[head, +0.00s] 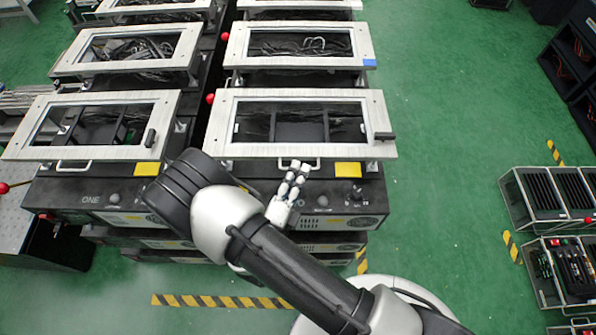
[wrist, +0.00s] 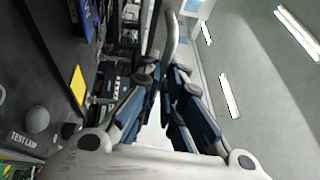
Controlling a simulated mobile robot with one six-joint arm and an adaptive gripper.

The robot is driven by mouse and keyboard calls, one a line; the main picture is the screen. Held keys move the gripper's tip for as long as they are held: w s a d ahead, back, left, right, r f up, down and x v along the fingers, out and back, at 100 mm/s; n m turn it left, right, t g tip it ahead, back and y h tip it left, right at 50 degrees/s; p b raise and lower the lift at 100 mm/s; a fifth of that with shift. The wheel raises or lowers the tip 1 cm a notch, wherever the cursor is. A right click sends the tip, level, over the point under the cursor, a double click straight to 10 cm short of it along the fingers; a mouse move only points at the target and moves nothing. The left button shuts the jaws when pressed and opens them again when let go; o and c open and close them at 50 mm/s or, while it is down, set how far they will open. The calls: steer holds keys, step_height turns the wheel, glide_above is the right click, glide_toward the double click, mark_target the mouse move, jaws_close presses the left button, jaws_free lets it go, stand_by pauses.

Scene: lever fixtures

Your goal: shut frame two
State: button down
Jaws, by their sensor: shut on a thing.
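The front right frame (head: 300,153) is a pale metal rectangle with a window, lying over a black unit in the head view. My arm hides much of that unit's front, and I read no number on it. The front left unit carries the word ONE. My gripper (head: 298,174) is at the front edge of the right frame, shut on its handle (head: 312,163). In the wrist view the fingers of my gripper (wrist: 168,90) close around a pale curved bar, the handle (wrist: 171,38). I cannot tell how far the frame is raised.
The front left frame (head: 95,153) stands beside it across a narrow dark gap. More framed units stand behind. A red knob (head: 210,98) is at the right frame's left side. Open green floor (head: 440,150) lies to the right, with racks (head: 548,200) beyond.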

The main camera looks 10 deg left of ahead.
steer(key=shift+r, duration=0.4)
steer(key=c, duration=1.8)
jaws_free()
steer(key=shift+o, duration=0.2)
steer(key=s+a+f, duration=0.1)
steer(key=s+a, duration=0.1)
steer(key=s, duration=0.9)
steer(key=shift+s+f, duration=0.15)
steer(key=shift+s, duration=0.25)
steer(key=shift+c, duration=0.2)
